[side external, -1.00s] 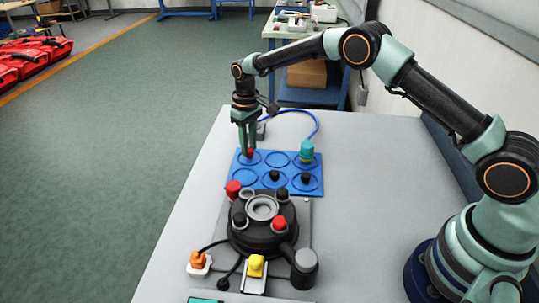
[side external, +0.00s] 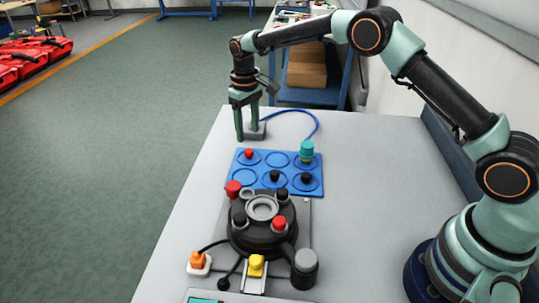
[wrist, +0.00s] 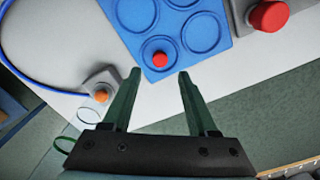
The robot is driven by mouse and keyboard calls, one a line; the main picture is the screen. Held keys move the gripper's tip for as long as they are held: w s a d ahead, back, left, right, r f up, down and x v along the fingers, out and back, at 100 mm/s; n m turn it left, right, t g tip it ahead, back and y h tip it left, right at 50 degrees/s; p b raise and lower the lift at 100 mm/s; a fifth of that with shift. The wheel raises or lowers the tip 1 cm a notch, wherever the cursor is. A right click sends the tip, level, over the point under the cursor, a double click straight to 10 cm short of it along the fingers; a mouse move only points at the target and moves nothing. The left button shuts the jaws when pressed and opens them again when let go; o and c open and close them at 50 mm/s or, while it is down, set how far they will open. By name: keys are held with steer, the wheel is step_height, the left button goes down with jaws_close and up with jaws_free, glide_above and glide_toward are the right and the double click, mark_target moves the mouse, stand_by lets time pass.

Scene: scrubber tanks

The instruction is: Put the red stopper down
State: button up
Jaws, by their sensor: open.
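A small red stopper (side external: 249,154) stands in the far-left ring of the blue tray (side external: 236,186). In the wrist view the stopper (wrist: 159,59) sits inside a ring near the corner of the blue tray (wrist: 130,42). My gripper (side external: 246,137) is open and empty, beyond the tray's far edge and apart from the stopper. In the wrist view the fingertips of my gripper (wrist: 159,73) are spread wide, with the stopper showing past them. Nothing is between the fingers.
A teal-topped piece (side external: 307,151) and two black stoppers stand on the tray. A black round tank unit (side external: 262,228) with red and black caps is in front. A grey block (side external: 257,131) with a blue cable is behind my gripper.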

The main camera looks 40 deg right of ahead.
step_height(320, 180, up, 7)
step_height(320, 180, up, 8)
steer(key=t, duration=0.1)
glide_above(250, 151)
steer(key=s+d, duration=0.2)
steer(key=s, duration=0.2)
steer(key=s+d+r+m+t, duration=0.1)
steer(key=s+d+r+t, duration=0.1)
steer(key=s+r, duration=0.3)
steer(key=s+d+f+t, duration=0.1)
steer(key=s, duration=0.7)
steer(key=s+d+f+m+t, duration=0.1)
steer(key=s+d+f, duration=0.1)
steer(key=s, duration=0.7)
steer(key=shift+s+d+t, duration=0.15)
steer(key=shift+s+t, duration=0.15)
